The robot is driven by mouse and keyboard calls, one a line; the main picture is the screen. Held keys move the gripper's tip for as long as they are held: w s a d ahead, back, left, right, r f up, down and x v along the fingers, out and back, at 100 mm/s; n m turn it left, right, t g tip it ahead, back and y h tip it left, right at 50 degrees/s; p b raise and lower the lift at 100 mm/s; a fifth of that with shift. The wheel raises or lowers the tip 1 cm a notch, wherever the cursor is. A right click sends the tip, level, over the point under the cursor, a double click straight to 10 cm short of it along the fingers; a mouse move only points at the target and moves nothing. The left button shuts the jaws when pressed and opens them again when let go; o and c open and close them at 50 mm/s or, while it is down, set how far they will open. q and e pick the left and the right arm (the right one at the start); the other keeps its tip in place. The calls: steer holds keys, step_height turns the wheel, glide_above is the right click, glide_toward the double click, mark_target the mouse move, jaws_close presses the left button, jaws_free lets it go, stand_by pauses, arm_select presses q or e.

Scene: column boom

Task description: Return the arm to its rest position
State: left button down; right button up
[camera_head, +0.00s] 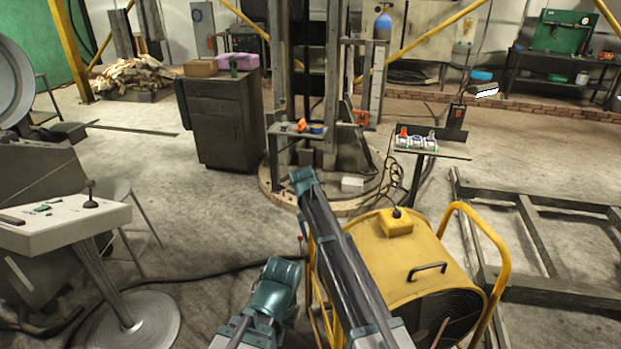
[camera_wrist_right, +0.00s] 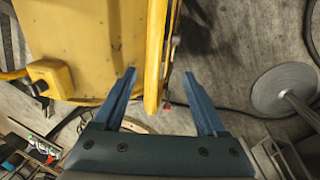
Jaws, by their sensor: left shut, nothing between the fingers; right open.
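My left gripper (camera_head: 280,292) is a teal shape at the bottom centre of the head view, left of the yellow fan housing. Its fingers are hard to make out; it appears shut with nothing held. My right arm, a long dark link with a teal end, reaches up the middle of the head view, passing in front of the yellow fan housing (camera_head: 400,260). In the right wrist view my right gripper (camera_wrist_right: 160,73) is open, its two blue fingers apart. A yellow bar (camera_wrist_right: 155,50) shows between the fingertips; whether it is nearer or farther I cannot tell.
A console (camera_head: 65,222) on a round pedestal stands at the left. The column's round base (camera_head: 280,199) lies ahead, with a small tool stand (camera_head: 440,151) to its right. A dark frame (camera_head: 540,235) lies at the right. A cable crosses the floor; open floor (camera_head: 205,225) shows left of centre.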

steer(key=s+d+n+y, duration=0.1)
steer(key=s, duration=3.4)
steer(key=shift+n+g, duration=0.3)
